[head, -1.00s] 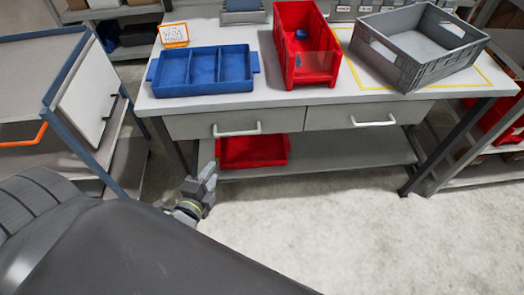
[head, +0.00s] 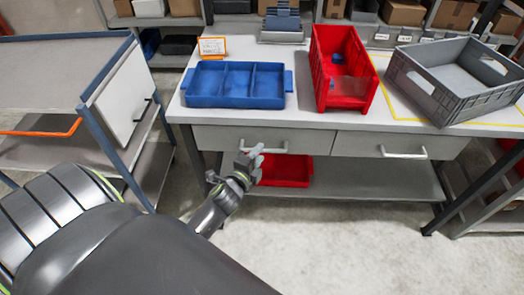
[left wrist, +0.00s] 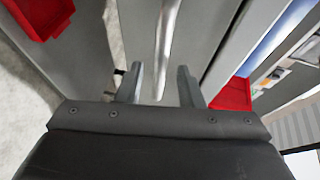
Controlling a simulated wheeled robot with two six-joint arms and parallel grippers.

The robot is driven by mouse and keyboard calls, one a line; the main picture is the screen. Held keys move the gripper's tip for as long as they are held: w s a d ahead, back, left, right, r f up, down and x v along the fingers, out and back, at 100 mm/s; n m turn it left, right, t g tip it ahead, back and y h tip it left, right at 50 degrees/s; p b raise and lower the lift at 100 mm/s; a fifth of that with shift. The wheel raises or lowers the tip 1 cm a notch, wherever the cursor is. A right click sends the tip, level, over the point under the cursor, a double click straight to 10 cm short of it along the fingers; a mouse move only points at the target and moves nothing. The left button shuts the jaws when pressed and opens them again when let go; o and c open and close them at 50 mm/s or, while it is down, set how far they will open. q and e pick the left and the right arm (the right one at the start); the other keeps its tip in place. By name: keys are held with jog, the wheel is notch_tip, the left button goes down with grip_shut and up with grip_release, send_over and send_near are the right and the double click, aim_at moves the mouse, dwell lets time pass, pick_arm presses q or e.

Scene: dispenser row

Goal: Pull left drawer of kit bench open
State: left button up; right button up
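The kit bench has two grey drawers under its white top. The left drawer (head: 222,138) looks shut, its front level with the right drawer (head: 350,146). Its pale bar handle (head: 282,150) is partly hidden behind my left gripper (head: 251,165), which is right at the handle's left part. In the left wrist view, my left gripper (left wrist: 160,85) has its two fingers apart. The handle (left wrist: 167,35) shows between them, running lengthwise in the picture. I cannot tell whether either finger touches it. My right gripper is not in view.
On the bench top (head: 305,110) stand a blue divided tray (head: 235,102), a red bin (head: 348,95) and a grey crate (head: 462,105). A red tray (head: 290,171) lies on the lower shelf. A cart (head: 120,100) stands at left. The floor in front is clear.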

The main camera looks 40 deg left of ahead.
pick_arm(q)
jog(key=shift+x, duration=1.6)
grip_shut()
